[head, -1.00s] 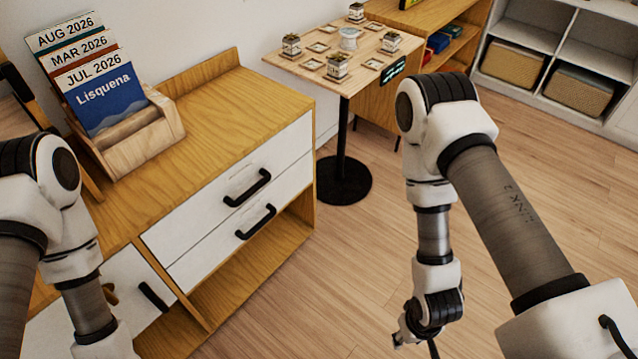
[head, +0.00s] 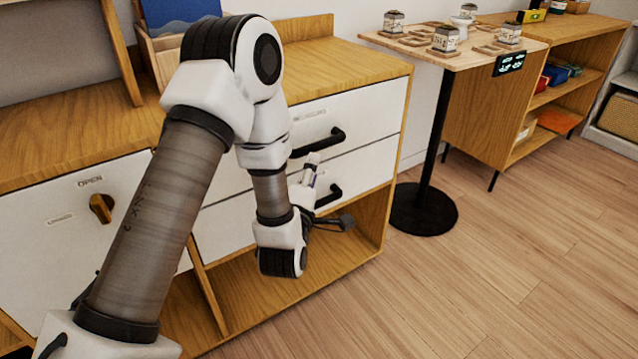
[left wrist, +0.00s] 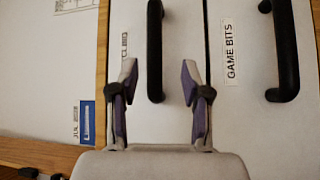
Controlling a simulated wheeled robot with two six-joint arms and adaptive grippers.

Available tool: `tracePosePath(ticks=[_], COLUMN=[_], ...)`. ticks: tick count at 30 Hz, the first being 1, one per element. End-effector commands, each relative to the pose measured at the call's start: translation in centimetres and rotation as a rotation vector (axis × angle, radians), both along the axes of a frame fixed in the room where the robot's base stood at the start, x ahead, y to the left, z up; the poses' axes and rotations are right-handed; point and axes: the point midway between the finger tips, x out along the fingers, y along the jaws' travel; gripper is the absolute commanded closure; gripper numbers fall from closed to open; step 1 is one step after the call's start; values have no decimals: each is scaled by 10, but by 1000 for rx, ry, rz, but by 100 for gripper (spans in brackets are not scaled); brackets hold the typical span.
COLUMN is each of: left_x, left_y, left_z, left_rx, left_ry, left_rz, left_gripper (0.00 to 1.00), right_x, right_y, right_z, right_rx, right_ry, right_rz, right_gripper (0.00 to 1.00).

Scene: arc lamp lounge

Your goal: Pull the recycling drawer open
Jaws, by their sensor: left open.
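The white upper drawer (head: 362,112) in the wooden sideboard looks closed; its black bar handle (head: 318,142) shows in the head view. In the left wrist view its label (left wrist: 125,42) is partly hidden, with letters like "CLI" readable. My left gripper (head: 311,167) is open in front of the drawers. In the left wrist view the upper handle (left wrist: 155,50) lies between the fingertips of my left gripper (left wrist: 159,72); I cannot tell whether they touch it. The lower drawer's handle (left wrist: 284,50) is beside a "GAME BITS" label (left wrist: 230,53). My right gripper is out of view.
A cabinet door with a wooden knob (head: 101,208) marked "OPEN" is at the left. An open shelf (head: 330,250) lies below the drawers. A small table (head: 540,46) with jars stands to the right on a black post (head: 436,130). The floor at right is clear.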

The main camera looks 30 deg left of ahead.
Motion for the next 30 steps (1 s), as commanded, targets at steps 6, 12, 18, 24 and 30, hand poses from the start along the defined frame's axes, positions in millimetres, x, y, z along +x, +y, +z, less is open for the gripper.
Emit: tracePosePath(ticks=[6,12,18,24,30], left_x=[21,57,72,72,72], left_y=[11,25,31,30,30], left_z=[9,13,15,15,15], left_rx=[-17,-15,-13,-14,-14], left_ry=[-41,-38,-33,-32,-32], left_rz=[7,6,3,4,4], left_gripper=[52,52,52,60,100], right_x=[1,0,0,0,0], right_y=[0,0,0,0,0], right_z=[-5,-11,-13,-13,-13], right_rx=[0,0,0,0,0], right_ry=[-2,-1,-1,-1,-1], right_rz=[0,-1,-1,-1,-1], right_gripper=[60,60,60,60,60])
